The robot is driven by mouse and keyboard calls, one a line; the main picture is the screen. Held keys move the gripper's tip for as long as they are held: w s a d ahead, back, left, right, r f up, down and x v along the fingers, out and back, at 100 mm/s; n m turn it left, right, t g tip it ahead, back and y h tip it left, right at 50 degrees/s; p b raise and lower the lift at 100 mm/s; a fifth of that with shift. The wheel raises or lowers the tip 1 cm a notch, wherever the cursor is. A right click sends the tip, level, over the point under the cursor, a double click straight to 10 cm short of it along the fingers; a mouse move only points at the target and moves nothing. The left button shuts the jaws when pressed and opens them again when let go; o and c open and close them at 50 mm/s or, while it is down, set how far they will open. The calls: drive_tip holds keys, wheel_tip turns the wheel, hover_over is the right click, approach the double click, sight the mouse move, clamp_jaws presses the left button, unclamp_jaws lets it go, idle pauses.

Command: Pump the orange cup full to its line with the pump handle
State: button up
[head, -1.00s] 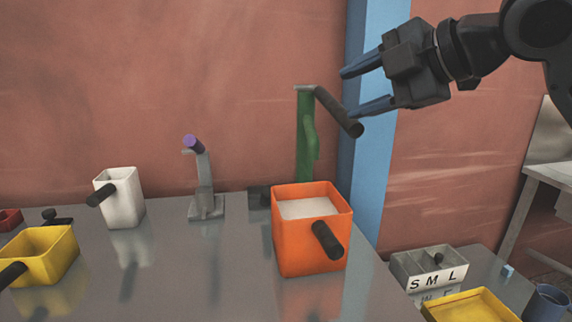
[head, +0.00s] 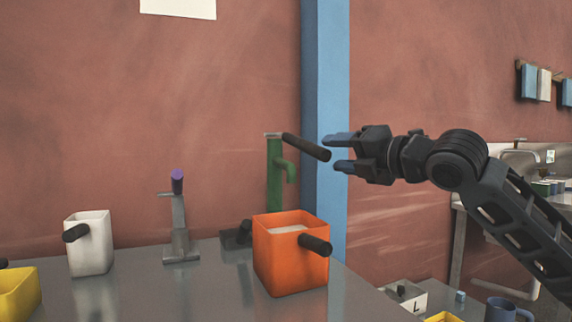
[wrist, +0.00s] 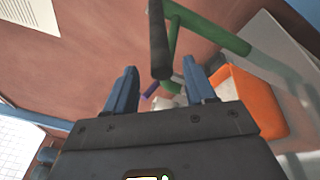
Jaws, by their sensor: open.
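The orange cup (head: 287,262) stands on the grey table with white powder inside, its black handle pointing to the front right. The green pump (head: 274,175) stands behind it, its spout above the cup's back. The black pump handle (head: 307,147) sticks out from the pump's top to the right. My gripper (head: 335,154) is open and empty, its blue fingertips just right of the handle's end. In the wrist view the handle (wrist: 158,45) lies ahead, between the lines of my blue fingers (wrist: 162,88). The orange cup (wrist: 255,110) shows at right there. The fill line cannot be seen.
A white cup (head: 90,245) and a yellow container (head: 18,293) stand at the left of the table. A grey stand with a purple-tipped lever (head: 177,182) is left of the pump. A blue post (head: 328,100) rises behind my gripper.

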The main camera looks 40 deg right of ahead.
sight(304, 151)
drive_tip(key=w, duration=0.8)
drive_tip(key=shift+p, duration=0.35)
clamp_jaws()
